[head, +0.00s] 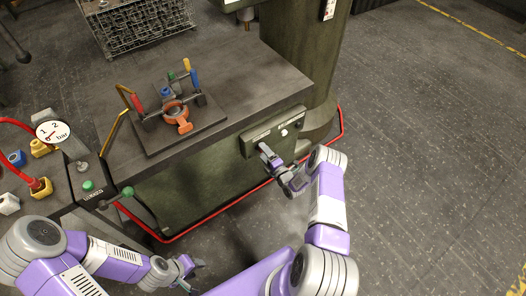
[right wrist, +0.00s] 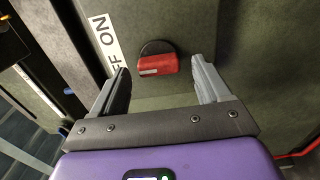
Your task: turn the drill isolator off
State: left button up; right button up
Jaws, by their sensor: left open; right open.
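The drill isolator is a red handle (right wrist: 156,65) on a black round base, seen in the right wrist view on a grey-green box. The handle lies nearly level across the picture, with a pale mark at its left end. A white label (right wrist: 101,36) left of it reads ON above a partly hidden OFF. My right gripper (right wrist: 162,72) is open, its fingers on either side of the handle; I cannot tell whether they touch it. In the head view my right gripper (head: 266,153) is at the box on the bench front, hiding the handle. My left gripper (head: 188,266) is open and empty, low at the bottom.
The bench (head: 262,75) carries a dark plate with an orange valve casting (head: 177,113) and coloured clamps. A gauge (head: 53,132) and a green button (head: 88,186) stand at left. A green column (head: 300,50) rises behind the box. The floor at right is clear.

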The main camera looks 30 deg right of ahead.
jog(key=s+p, duration=0.1)
jog(key=s, duration=0.5)
jog(key=shift+s+d, duration=0.2)
jog(key=shift+d, duration=0.05)
